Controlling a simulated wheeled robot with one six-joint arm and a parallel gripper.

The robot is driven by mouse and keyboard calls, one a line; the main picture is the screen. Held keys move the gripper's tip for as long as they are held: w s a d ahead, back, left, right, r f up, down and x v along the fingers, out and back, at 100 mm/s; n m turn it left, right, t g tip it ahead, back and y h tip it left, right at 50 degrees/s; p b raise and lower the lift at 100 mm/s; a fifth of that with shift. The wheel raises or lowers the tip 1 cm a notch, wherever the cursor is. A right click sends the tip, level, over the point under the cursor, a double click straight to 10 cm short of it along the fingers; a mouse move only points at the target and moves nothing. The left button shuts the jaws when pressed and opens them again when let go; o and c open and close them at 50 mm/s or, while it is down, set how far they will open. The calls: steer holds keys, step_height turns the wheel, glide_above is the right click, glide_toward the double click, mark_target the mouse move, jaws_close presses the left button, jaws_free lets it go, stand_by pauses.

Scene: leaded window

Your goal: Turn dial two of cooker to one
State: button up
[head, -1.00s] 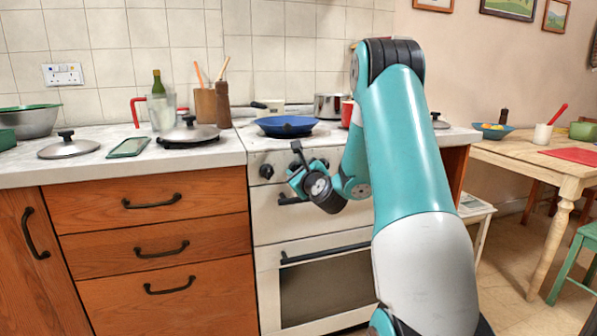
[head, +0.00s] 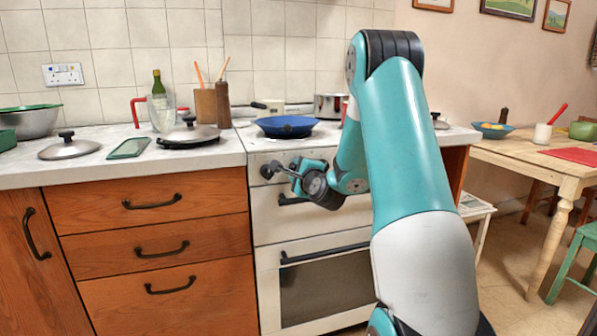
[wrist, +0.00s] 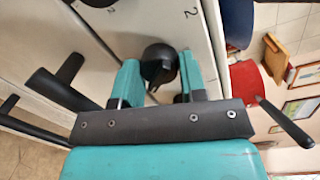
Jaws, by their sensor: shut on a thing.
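The cooker (head: 262,225) stands right of the wooden drawers, with a white front panel. My gripper (wrist: 161,62) is up against this panel. In the wrist view its two teal fingers are on either side of a round black dial (wrist: 157,58), and they are shut on it. In the head view my gripper (head: 275,168) is at the upper left of the cooker front, and my wrist hides part of the panel there. The dial's pointer mark cannot be made out.
A blue pan (head: 287,126) sits on the hob above the panel, with a steel pot (head: 330,106) behind it. The oven handle (head: 318,254) juts out below my gripper.

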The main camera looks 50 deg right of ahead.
steer(key=n, duration=0.4)
steer(key=shift+a, duration=0.1)
steer(key=n+b, duration=0.1)
steer(key=n, duration=0.2)
steer(key=shift+w+f+n+g+h, duration=0.1)
steer(key=shift+n+g+h, duration=0.2)
steer(key=shift+n, duration=0.1)
steer(key=n+b, duration=0.1)
steer(key=n, duration=0.2)
steer(key=shift+b, duration=0.35)
steer(key=shift+n+h+b, duration=0.3)
steer(key=shift+n+b, duration=0.65)
steer(key=shift+n, duration=0.95)
steer(key=shift+g, duration=0.3)
steer(key=o, duration=0.9)
